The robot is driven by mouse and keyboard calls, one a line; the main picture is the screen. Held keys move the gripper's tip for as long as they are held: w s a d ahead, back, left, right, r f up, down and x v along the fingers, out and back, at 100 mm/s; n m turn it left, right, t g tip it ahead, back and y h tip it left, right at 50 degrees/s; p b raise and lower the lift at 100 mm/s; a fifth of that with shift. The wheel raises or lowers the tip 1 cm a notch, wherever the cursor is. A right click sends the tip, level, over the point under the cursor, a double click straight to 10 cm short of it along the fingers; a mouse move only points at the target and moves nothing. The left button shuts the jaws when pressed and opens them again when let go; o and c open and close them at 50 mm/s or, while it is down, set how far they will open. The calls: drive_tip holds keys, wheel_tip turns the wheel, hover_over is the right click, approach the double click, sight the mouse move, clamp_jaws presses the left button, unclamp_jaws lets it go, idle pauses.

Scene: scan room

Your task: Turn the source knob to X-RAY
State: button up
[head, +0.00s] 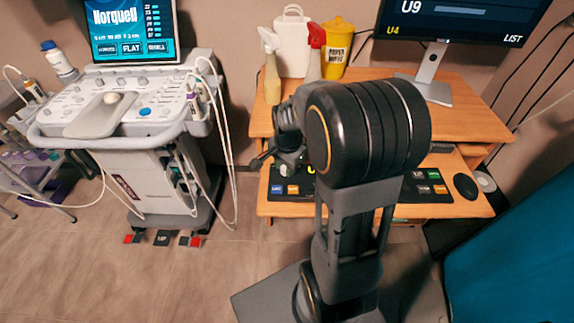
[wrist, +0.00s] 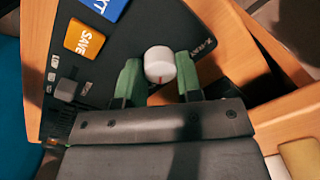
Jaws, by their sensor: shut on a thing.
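The source knob (wrist: 159,62) is a white round cap with a red pointer line, in the wrist view on a black control panel (wrist: 125,48). The red line shows on the side toward my gripper. My gripper (wrist: 158,78) has its green fingers on either side of the knob, shut on it. Small white lettering, perhaps X-RAY, is on the panel to the knob's upper right. Other position labels cannot be made out. In the head view my arm hides the knob; part of the panel (head: 402,196) shows on the desk's lower shelf.
In the wrist view an orange SAVE key (wrist: 84,38), a blue key (wrist: 106,7) and a dark slider knob (wrist: 66,90) lie left of the source knob. In the head view a monitor (head: 460,20) and yellow bin (head: 337,48) stand on the desk; an ultrasound cart (head: 125,130) is left.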

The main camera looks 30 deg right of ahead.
drive_tip(key=c, duration=0.3)
drive_tip(key=shift+d, duration=0.15)
drive_tip(key=shift+n, duration=0.4)
drive_tip(key=n+p, duration=0.1)
drive_tip(key=n, duration=0.2)
drive_tip(key=shift+r+p, duration=0.1)
drive_tip(key=shift+p, duration=0.2)
drive_tip(key=n+p, duration=0.1)
drive_tip(key=n, duration=0.5)
drive_tip(key=shift+p, duration=0.35)
drive_tip(key=n, duration=0.2)
drive_tip(key=n+p, duration=0.1)
drive_tip(key=n, duration=0.2)
drive_tip(key=shift+w+a+n+g, duration=0.1)
drive_tip(key=shift+a+n+g, duration=0.1)
drive_tip(key=shift+n+g, duration=0.1)
drive_tip(key=n, duration=0.4)
drive_tip(key=shift+p, duration=0.3)
drive_tip(key=shift+n, duration=0.4)
